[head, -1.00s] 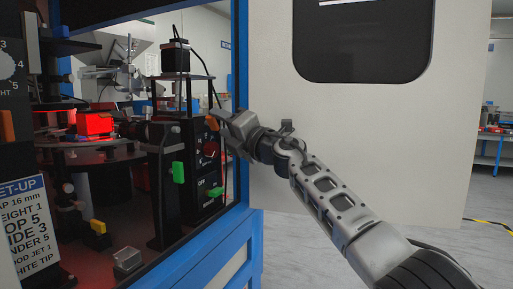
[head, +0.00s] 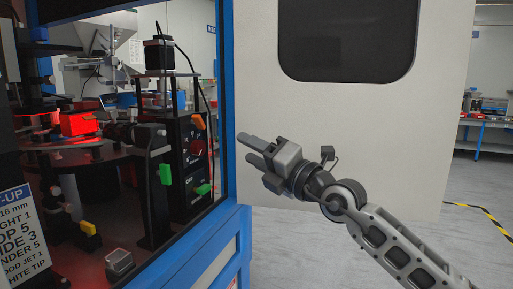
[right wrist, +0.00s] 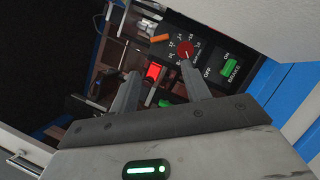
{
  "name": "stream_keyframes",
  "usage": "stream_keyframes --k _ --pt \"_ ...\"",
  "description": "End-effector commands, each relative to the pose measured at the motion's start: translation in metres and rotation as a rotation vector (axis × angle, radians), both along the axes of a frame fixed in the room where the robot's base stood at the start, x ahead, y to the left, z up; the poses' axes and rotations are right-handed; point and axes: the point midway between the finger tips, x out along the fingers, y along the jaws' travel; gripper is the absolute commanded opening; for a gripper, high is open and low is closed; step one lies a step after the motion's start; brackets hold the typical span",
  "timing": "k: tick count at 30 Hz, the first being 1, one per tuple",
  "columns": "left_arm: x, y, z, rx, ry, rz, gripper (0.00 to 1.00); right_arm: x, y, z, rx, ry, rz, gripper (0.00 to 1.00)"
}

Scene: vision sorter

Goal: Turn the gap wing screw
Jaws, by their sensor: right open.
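My right gripper (head: 246,149) is open and empty, in front of the open door beside the blue frame, its fingers pointing left toward the machine. In the right wrist view its two fingers (right wrist: 160,74) are apart, with the machine behind them. A black panel (head: 191,160) carries an orange lever (head: 199,121), a dial and green parts. The dial's red knob (right wrist: 186,50) shows in the right wrist view. I cannot tell which part is the gap wing screw; no part is labelled so legibly. My left gripper is not in view.
The blue frame post (head: 228,100) edges the machine opening. The white door (head: 345,115) stands open behind my right gripper. A set-up card (head: 25,240) is at the lower left. Green (head: 165,174) and yellow (head: 88,228) parts are inside.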

Motion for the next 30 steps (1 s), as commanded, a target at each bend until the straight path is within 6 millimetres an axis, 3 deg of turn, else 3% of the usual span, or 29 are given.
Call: stream_keyframes --k 11,12,13,17,20,23,26,30 --pt "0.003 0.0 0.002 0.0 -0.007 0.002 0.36 -0.004 -0.005 -0.001 0.0 -0.001 -0.001 0.47" --pt "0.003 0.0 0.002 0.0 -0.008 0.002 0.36 -0.004 -0.005 -0.001 0.001 0.0 -0.001 0.36" --pt "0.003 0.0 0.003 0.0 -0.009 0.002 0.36 -0.004 -0.005 -0.002 0.004 0.003 0.001 0.32" --pt "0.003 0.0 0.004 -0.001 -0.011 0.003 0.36 -0.014 -0.003 -0.021 0.086 0.067 0.038 0.32" --pt "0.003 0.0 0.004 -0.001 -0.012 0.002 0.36 -0.031 -0.006 -0.051 0.254 0.192 0.088 0.32" --pt "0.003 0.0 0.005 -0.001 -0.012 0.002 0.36 -0.051 -0.021 -0.09 0.504 0.367 0.108 0.32" --pt "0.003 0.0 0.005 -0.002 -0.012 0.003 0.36 -0.07 -0.048 -0.138 0.779 0.571 0.065 0.32" --pt "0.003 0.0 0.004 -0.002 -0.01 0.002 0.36 -0.103 -0.094 -0.22 1.127 0.873 -0.087 0.32"
